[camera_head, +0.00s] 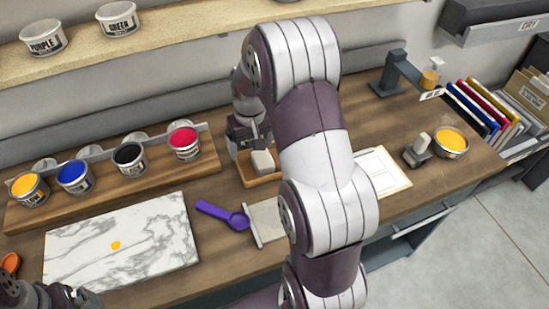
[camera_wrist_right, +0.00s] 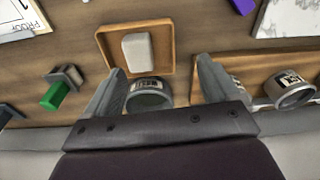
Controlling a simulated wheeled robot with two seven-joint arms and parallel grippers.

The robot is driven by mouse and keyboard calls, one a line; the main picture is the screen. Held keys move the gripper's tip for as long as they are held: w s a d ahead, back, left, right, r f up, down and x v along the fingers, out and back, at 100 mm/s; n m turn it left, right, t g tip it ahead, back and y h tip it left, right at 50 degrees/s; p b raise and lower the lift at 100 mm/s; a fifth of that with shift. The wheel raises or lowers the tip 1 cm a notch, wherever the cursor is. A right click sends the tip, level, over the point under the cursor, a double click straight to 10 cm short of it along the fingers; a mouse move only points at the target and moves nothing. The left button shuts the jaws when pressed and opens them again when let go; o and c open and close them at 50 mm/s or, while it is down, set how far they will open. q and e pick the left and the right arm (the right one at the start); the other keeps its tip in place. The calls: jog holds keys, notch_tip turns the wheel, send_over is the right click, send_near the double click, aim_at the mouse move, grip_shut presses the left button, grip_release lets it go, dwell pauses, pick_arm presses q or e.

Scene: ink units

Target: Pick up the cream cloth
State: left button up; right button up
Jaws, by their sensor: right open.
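The cream cloth appears to be the small pale, folded-looking block (camera_head: 263,162) in a shallow wooden tray (camera_head: 247,180) at mid-table. In the right wrist view the pale block (camera_wrist_right: 137,52) lies flat inside the tray (camera_wrist_right: 166,27), near one side. My right gripper (camera_head: 250,138) is just behind and above the tray in the head view. Its fingers (camera_wrist_right: 160,68) are spread apart, and nothing is held between them. My left gripper (camera_head: 72,294) shows only partly at the bottom left corner, and its jaws are unclear.
A dark tin (camera_wrist_right: 150,95) shows between my right fingers, beside the tray. A rack of ink tins (camera_head: 128,160) stands left, with a marble slab (camera_head: 150,235) and purple scoop (camera_head: 222,214) in front. My right arm hides the middle of the table.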

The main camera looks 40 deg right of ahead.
send_near(263, 157)
jog(key=shift+s+a+f+m+p, duration=0.2)
jog(key=shift+a+f+m+p, duration=0.15)
jog(key=shift+f+m+p, duration=0.25)
jog(key=f, duration=0.2)
jog(key=d+f, duration=0.1)
jog(key=shift+w+f, duration=0.25)
jog(key=shift+w, duration=0.05)
jog(key=f, duration=0.1)
jog(key=f+p, duration=0.1)
jog(key=f, duration=0.1)
jog(key=f+p, duration=0.1)
jog(key=f, duration=0.1)
jog(key=shift+w+a, duration=0.25)
jog(key=shift+w, duration=0.1)
jog(key=shift+d+f, duration=0.1)
jog(key=shift+f, duration=0.2)
jog(key=shift+w+d+f, duration=0.1)
jog(key=shift+f, duration=0.05)
pick_arm(q)
jog(key=r, duration=0.1)
jog(key=a+r, duration=0.1)
jog(key=r, duration=0.1)
jog(key=shift+s+a+r, duration=0.1)
jog(key=shift+s+a, duration=0.05)
jog(key=shift+a, duration=0.1)
pick_arm(e)
jog(key=c, duration=1)
